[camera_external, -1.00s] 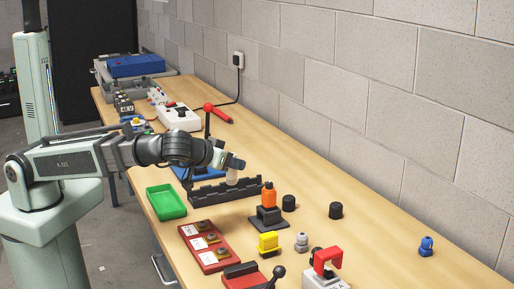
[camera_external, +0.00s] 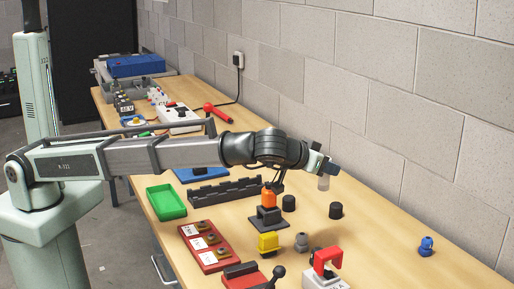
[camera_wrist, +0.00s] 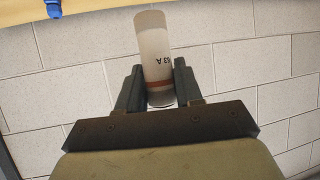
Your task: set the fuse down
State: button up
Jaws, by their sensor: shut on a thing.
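The fuse (camera_wrist: 153,45) is a pale, cloudy cylinder with an orange-brown band and the marking "63 A". It stands between the two fingers of my gripper (camera_wrist: 158,88) in the wrist view, and the jaws are shut on it. In the external view the fuse (camera_external: 323,183) hangs below my gripper (camera_external: 324,172), above the right part of the table, near the black knobs. It appears clear of the table top.
A dark slotted rack (camera_external: 225,190) and green tray (camera_external: 166,202) lie left. Bare table surrounds the blue piece (camera_external: 426,246).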

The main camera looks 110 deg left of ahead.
jog(key=w, duration=0.5)
jog(key=shift+s+d+f, duration=0.1)
jog(key=shift+f, duration=3.75)
jog(key=shift+s+f, duration=0.1)
jog(key=shift+f, duration=3.75)
jog(key=shift+f, duration=0.15)
jog(key=o, duration=1.1)
jog(key=shift+s+d+r, duration=0.15)
jog(key=shift+d+r, duration=0.05)
jog(key=shift+r, duration=0.1)
jog(key=v, duration=1.1)
jog(key=shift+s, duration=0.3)
jog(key=shift+d+r, duration=0.1)
